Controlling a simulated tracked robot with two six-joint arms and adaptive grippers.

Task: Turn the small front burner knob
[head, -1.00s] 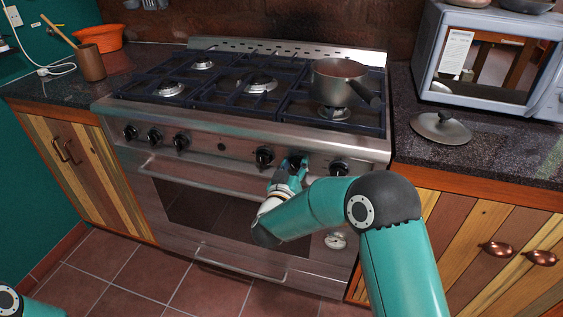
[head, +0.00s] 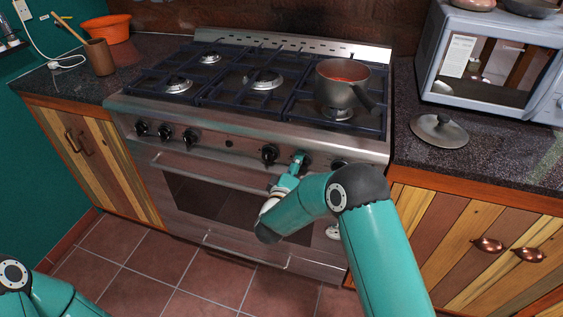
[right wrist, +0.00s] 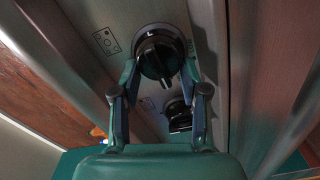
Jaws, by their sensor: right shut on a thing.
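The steel stove's front panel (head: 230,143) carries a row of black knobs. My right gripper (head: 300,160) is at the second knob from the right, shut on that burner knob; its fingers partly hide it in the head view. In the right wrist view the held knob (right wrist: 157,57) sits between the fingertips, its ridge showing. Another black knob (right wrist: 180,116) lies just below it there, outside the grip. The knob left of the gripper (head: 269,154) is free. The rightmost knob (head: 340,164) is partly hidden by my arm. Only part of my left arm shows; its gripper is out of view.
The oven handle (head: 205,172) runs below the knobs, close to my right gripper. A lid (head: 439,131) and a microwave (head: 490,60) are on the right counter. The floor in front is clear.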

